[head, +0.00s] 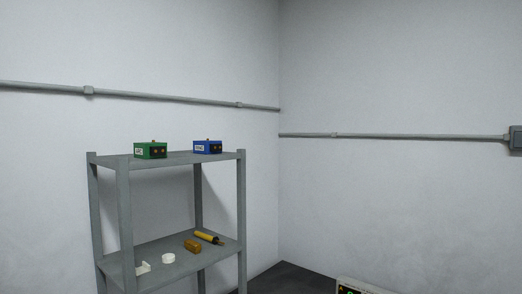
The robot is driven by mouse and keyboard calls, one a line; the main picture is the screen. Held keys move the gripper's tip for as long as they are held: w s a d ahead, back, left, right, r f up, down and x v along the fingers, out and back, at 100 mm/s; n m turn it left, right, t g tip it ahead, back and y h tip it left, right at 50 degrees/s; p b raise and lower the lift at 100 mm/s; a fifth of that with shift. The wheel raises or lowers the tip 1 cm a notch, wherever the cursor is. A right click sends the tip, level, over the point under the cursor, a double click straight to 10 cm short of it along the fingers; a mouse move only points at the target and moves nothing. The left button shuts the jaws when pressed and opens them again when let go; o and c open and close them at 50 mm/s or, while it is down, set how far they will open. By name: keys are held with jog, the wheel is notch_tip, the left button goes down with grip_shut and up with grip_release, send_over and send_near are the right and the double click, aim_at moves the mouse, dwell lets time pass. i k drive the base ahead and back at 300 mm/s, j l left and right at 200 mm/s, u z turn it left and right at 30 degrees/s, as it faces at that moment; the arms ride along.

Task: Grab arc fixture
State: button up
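A green box (151,150) with a small white label on its left face and a dark front face stands on the top shelf, towards the left. The label is too small to read surely, so I cannot tell whether this is the arc fixture. A white angled piece (143,268) lies at the left of the lower shelf, beside a small white rounded piece (168,258). Either could also be a fixture; their exact shapes are unclear. My gripper is not in view.
A grey metal shelf rack (124,215) stands against the wall. A blue box (208,146) is on its top shelf, right of the green one. An orange-brown block (192,246) and a yellow tool (207,238) lie on the lower shelf. An instrument (362,288) shows at the bottom edge.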

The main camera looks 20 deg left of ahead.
aim_at(153, 149)
jog(key=i+u, duration=0.2)
jog(key=u, duration=0.15)
jog(key=i+u, duration=0.45)
jog(key=u, duration=0.2)
